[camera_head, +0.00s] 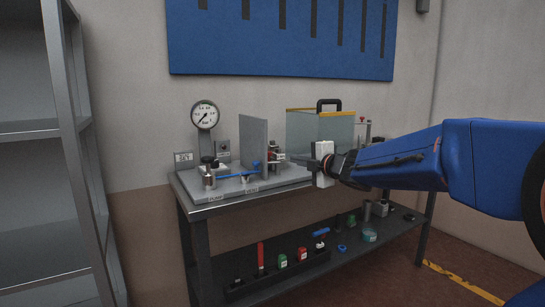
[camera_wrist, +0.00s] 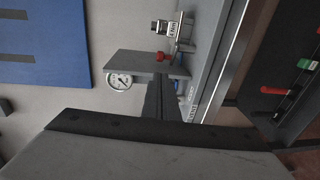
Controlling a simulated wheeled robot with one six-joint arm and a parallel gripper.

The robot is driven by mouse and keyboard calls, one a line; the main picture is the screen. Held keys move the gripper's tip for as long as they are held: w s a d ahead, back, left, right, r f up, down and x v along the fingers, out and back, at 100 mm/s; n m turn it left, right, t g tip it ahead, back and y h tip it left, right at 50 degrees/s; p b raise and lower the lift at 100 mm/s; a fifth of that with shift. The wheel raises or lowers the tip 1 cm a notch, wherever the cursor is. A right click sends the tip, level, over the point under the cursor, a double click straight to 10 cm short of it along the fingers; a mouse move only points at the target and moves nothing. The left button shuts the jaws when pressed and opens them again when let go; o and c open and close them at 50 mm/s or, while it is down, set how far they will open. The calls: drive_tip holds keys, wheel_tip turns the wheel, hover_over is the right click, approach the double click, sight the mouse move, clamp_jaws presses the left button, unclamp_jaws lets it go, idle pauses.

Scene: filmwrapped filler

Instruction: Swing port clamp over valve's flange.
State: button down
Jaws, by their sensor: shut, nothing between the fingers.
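My gripper (camera_head: 312,163) is in front of the bench, right of an upright grey panel (camera_head: 252,140). Its dark fingers (camera_wrist: 166,98) are together and empty in the wrist view. Behind the panel's right side is a small metal fitting with red and black parts (camera_head: 275,157); in the wrist view a metal fitting with a ribbed body (camera_wrist: 166,28) and a red knob (camera_wrist: 160,57) show beyond the fingers. Left of the panel stand a black-knobbed metal fitting (camera_head: 208,178) and a blue lever (camera_head: 238,175). I cannot tell which parts are the port clamp and the valve's flange.
A pressure gauge (camera_head: 205,115) stands at the back left of the bench (camera_head: 240,205). A clear box (camera_head: 318,130) with a black handle stands behind my gripper. The lower shelf (camera_head: 290,276) holds several small parts. A metal rack (camera_head: 75,140) stands at left.

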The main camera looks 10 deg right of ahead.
sight(270, 154)
drive_tip(key=shift+w, duration=0.1)
idle(0.3)
drive_tip(key=x, duration=1.3)
drive_tip(key=shift+w+a, duration=0.1)
drive_tip(key=shift+w, duration=0.35)
drive_tip(key=shift+w+a, duration=0.2)
drive_tip(key=shift+a, duration=0.2)
idle(0.4)
drive_tip(key=shift+w+a, duration=0.25)
drive_tip(key=shift+a, duration=0.1)
drive_tip(key=shift+w+a, duration=0.35)
drive_tip(key=shift+w, duration=0.2)
idle(0.3)
drive_tip(key=v, duration=1.7)
drive_tip(key=shift+s, duration=0.2)
